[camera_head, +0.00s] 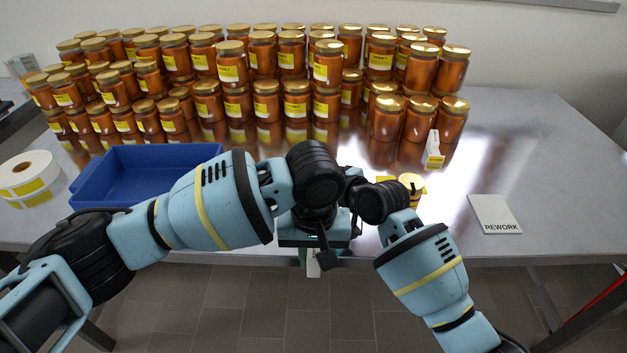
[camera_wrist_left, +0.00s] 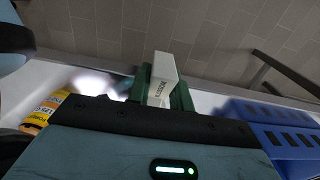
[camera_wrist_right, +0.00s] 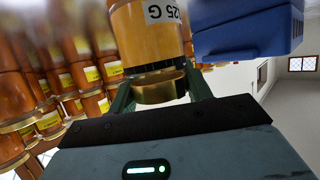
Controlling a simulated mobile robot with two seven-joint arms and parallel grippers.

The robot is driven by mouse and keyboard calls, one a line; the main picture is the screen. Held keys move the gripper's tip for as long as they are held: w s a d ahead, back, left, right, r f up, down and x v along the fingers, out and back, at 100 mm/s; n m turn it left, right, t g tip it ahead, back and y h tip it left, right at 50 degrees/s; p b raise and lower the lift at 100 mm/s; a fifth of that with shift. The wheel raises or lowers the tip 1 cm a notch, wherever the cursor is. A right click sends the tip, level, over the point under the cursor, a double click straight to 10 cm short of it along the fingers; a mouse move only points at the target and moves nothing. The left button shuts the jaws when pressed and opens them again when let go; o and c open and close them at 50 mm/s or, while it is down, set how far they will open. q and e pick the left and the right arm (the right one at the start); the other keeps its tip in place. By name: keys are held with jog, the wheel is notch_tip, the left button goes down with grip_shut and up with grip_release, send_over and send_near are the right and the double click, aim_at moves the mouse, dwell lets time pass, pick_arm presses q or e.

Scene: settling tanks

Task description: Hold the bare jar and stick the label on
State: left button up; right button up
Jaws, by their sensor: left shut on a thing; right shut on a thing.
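In the right wrist view my right gripper (camera_wrist_right: 160,92) is shut on the gold lid of an amber jar (camera_wrist_right: 150,40). A white patch reading "125 G" shows on the jar's side, partly cut off by the frame. My left gripper (camera_head: 313,250) hangs at the table's front edge. In the left wrist view it is shut on a small white block (camera_wrist_left: 165,75) with dark print, which I cannot read. A yellow-orange printed surface (camera_wrist_left: 42,110) reading "125 G" shows at the left of that view. My arms hide most of the right gripper in the head view.
Rows of labelled honey jars (camera_head: 265,100) fill the back. A blue bin (camera_head: 160,160) and a label roll (camera_head: 30,178) are at left. A white box (camera_head: 434,153) stands before the right jars. A REWORK plate (camera_head: 495,212) lies at right, with clear table around it.

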jog(key=c, duration=0.3)
pick_arm(q)
jog(key=shift+w+a, duration=0.15)
jog(key=shift+w, duration=0.1)
pick_arm(e)
jog(key=shift+c, duration=0.2)
pick_arm(q)
jog(key=w+a+m, duration=0.3)
jog(key=w+m, duration=0.1)
jog(key=w+a+m, duration=0.4)
jog(key=shift+w+a, duration=0.15)
jog(key=shift+w, duration=0.1)
jog(key=w+a+m, duration=0.1)
jog(key=a+m, duration=0.1)
jog(key=w+a+m, duration=0.2)
jog(key=a, duration=0.1)
jog(key=w+a+m, duration=0.2)
jog(key=a+m, duration=0.1)
jog(key=shift+w, duration=0.2)
jog(key=shift+w+a+m, duration=0.35)
jog(key=shift+a+m, duration=0.3)
jog(key=shift+m, duration=0.05)
